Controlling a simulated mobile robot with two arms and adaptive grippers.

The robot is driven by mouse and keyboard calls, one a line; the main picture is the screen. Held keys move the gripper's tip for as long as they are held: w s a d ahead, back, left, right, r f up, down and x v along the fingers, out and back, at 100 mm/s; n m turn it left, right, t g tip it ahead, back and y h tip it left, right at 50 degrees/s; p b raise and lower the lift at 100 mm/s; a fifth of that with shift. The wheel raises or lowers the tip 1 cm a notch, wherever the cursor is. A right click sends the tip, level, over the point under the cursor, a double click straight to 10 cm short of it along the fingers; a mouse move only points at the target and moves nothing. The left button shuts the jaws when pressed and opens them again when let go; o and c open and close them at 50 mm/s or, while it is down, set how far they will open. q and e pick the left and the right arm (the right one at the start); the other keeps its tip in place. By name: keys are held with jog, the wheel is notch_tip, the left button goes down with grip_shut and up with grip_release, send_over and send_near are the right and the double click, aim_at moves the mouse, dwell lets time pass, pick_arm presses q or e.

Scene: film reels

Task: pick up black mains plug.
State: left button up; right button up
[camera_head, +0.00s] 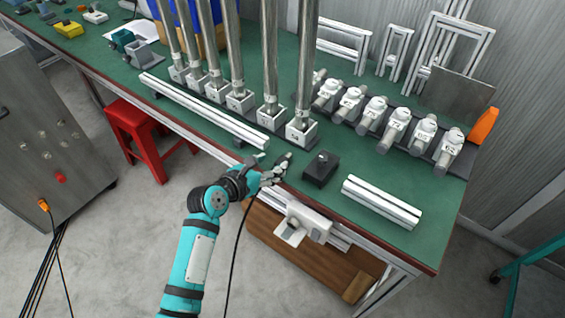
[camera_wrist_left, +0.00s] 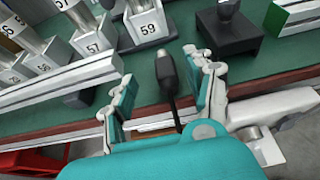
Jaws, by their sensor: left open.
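The black mains plug (camera_wrist_left: 167,75) lies on the green bench top near its front edge, with its dark cable running back toward my wrist in the left wrist view. In the head view the plug (camera_head: 284,158) is a small dark shape just beyond my fingertips. My left gripper (camera_head: 273,175) is open over the front edge of the bench. In the left wrist view its fingers (camera_wrist_left: 163,88) stand on either side of the plug and cable, with gaps visible. The cable hangs down past the bench front in the head view. My right gripper is not in view.
A black box with a knob (camera_head: 320,168) stands just right of the plug. An aluminium rail (camera_head: 205,110) lies to the left, and another (camera_head: 382,201) to the right. Numbered blocks with tall posts (camera_head: 296,130) stand behind. A white fixture (camera_head: 305,222) is on the bench front.

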aim_at(282, 159)
pick_arm(q)
jog(key=x, duration=0.5)
jog(key=shift+s+d+f+b, duration=0.1)
jog(key=shift+s+f+b, duration=0.05)
jog(key=shift+b, duration=0.25)
grip_shut()
